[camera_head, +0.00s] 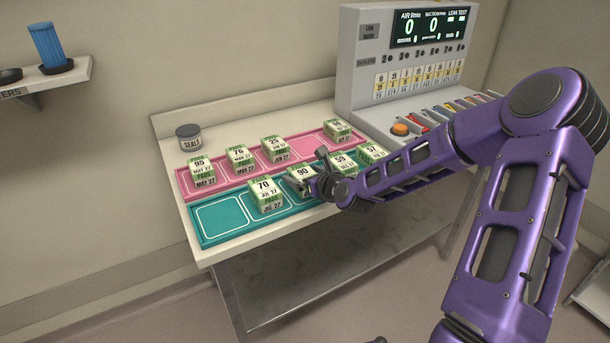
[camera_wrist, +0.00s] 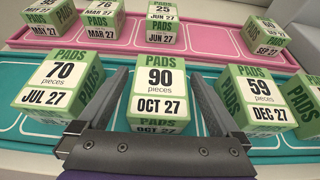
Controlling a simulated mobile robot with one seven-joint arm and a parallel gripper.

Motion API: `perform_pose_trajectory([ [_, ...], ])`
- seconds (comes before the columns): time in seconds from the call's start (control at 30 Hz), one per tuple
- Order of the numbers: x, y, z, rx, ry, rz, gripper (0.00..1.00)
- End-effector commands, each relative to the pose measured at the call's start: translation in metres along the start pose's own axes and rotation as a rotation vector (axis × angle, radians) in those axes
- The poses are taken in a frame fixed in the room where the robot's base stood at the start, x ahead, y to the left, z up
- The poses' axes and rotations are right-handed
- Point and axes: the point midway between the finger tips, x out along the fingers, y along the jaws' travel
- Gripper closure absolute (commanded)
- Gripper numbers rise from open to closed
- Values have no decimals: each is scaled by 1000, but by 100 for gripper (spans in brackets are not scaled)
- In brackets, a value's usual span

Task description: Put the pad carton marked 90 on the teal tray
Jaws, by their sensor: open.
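The pad carton marked 90 (camera_wrist: 158,88), white and green with the date OCT 27, stands upright in a compartment of the teal tray (camera_head: 221,217). In the head view the carton (camera_head: 299,175) is partly hidden by my gripper (camera_head: 317,184). In the wrist view my gripper (camera_wrist: 160,92) is open, with one finger on each side of the carton. Narrow gaps show between the fingers and the carton, so it does not look clamped. The tray also shows in the wrist view (camera_wrist: 22,122).
Cartons marked 70 (camera_head: 265,193), 59 (camera_head: 342,162) and 57 (camera_head: 371,154) share the teal tray; its left-end compartment is empty. Behind lies a pink tray (camera_head: 220,180) with several cartons. A seals jar (camera_head: 189,137) and a grey test console (camera_head: 400,65) stand beyond.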

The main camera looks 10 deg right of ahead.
Motion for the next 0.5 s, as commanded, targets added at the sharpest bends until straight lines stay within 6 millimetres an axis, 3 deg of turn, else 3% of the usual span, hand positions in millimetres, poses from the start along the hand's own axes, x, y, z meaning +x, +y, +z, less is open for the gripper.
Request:
perform_pose_trajectory([
  [0.17, -8, -1, 4, 1, 0, -1, 0],
  [0.5, -69, -2, 4, 1, 1, -3, 0],
])
